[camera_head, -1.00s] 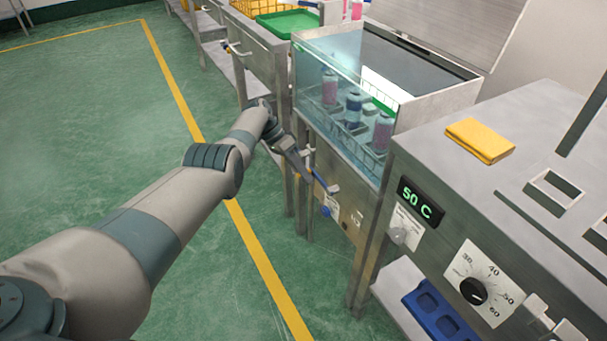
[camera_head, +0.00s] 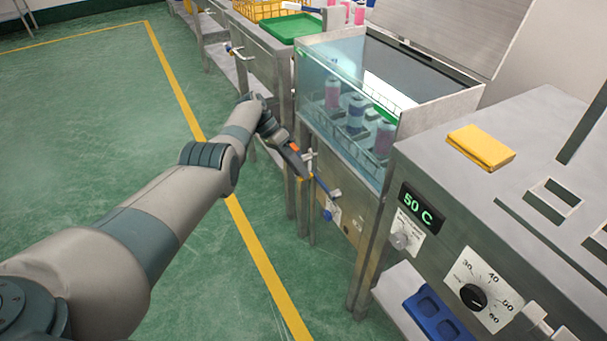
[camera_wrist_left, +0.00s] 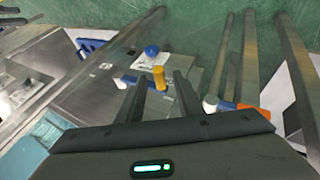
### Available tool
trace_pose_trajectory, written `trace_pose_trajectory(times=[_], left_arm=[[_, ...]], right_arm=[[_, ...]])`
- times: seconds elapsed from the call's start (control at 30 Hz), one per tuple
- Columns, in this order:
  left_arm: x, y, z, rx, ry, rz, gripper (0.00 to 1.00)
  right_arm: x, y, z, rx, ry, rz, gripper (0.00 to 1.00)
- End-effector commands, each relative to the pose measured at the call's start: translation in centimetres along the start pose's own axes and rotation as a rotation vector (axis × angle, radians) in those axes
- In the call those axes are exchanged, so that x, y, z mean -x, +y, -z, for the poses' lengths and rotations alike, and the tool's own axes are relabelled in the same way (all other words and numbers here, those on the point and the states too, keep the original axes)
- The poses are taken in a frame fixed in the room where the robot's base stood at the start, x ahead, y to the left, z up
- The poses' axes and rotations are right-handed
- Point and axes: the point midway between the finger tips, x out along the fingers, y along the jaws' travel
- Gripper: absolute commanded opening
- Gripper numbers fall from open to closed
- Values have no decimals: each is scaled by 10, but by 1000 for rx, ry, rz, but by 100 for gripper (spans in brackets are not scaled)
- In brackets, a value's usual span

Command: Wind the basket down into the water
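The steel water tank (camera_head: 440,108) has a clear front. A wire basket (camera_head: 372,153) with several pink and blue cans (camera_head: 357,110) shows through it. A blue-and-grey lever (camera_head: 322,185) sticks out from the tank's front. A small yellow knob (camera_wrist_left: 160,77) shows in the left wrist view. My left gripper (camera_head: 301,172) is low at the tank's front, near the lever. In the left wrist view its fingers (camera_wrist_left: 160,88) are apart, with the yellow knob in line with the gap. I cannot tell whether they touch it. My right gripper is out of view.
A steel cabinet with a 50 C display (camera_head: 422,206) and a dial (camera_head: 473,296) stands at the right, with a yellow cloth (camera_head: 481,147) on top. A blue ball knob (camera_wrist_left: 152,50) sits close beyond the yellow knob. Green floor at the left is clear.

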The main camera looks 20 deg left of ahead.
Motion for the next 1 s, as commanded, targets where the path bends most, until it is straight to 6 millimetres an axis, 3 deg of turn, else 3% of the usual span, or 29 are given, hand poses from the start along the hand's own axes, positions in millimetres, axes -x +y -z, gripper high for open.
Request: trace_pose_trajectory(times=[0.3,0.6,1.0], left_arm=[[67,-1,0,1,3,3,33],[117,-1,0,0,2,2,33],[133,-1,-1,0,0,1,33]], right_arm=[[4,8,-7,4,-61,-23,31],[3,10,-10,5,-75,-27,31],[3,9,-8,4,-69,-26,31]])
